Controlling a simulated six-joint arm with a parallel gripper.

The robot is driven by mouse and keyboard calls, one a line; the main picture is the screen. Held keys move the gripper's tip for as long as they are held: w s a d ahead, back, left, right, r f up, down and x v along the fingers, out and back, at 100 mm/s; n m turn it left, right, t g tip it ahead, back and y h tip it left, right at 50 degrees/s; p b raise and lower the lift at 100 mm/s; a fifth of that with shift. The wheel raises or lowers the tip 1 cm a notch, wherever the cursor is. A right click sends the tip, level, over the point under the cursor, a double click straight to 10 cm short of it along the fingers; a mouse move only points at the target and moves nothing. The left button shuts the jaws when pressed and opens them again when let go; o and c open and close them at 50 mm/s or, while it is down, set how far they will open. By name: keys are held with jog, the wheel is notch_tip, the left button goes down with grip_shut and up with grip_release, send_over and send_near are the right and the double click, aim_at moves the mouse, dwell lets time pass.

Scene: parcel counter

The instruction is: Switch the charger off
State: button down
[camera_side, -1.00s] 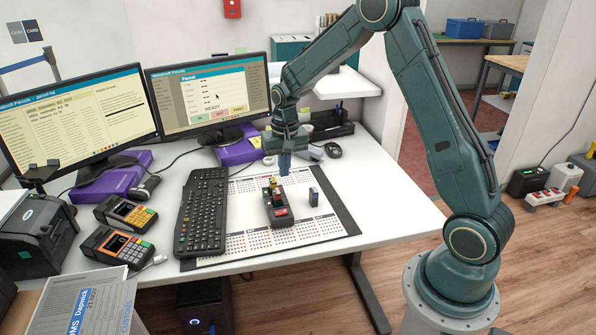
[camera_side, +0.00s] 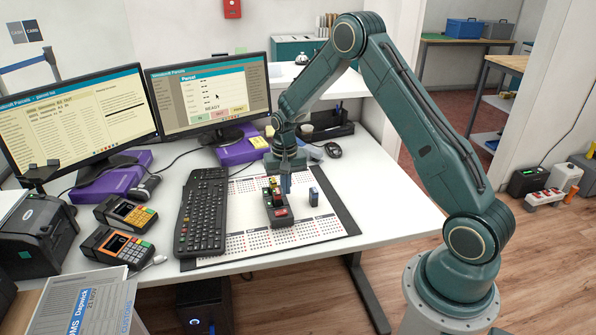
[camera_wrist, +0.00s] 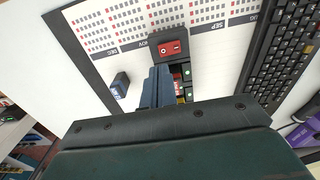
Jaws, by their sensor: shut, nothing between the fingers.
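The charger (camera_side: 283,222) is a dark, long unit lying on the desk calendar, with small red, green and yellow parts along its top. Its red rocker switch (camera_side: 281,212) sits at the end nearer the side camera. In the wrist view the red switch (camera_wrist: 170,49) shows clearly in its dark housing, with 0 and I marks. My gripper (camera_side: 286,190) is shut and empty, pointing down over the charger just behind the switch. In the wrist view the closed blue fingers (camera_wrist: 158,75) stand just below the switch and hide part of the charger. I cannot tell whether they touch it.
A small dark blue block (camera_side: 314,197) stands upright on the calendar, right of the charger; it also shows in the wrist view (camera_wrist: 120,85). A keyboard (camera_side: 203,212) lies left. Two monitors (camera_side: 208,98) stand behind. The calendar's front part (camera_side: 320,230) is clear.

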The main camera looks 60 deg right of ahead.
aim_at(281, 212)
jog(key=shift+f, duration=2.65)
jog(key=shift+f, duration=0.7)
dwell(1.1)
jog(key=shift+r, duration=1.9)
dwell(1.7)
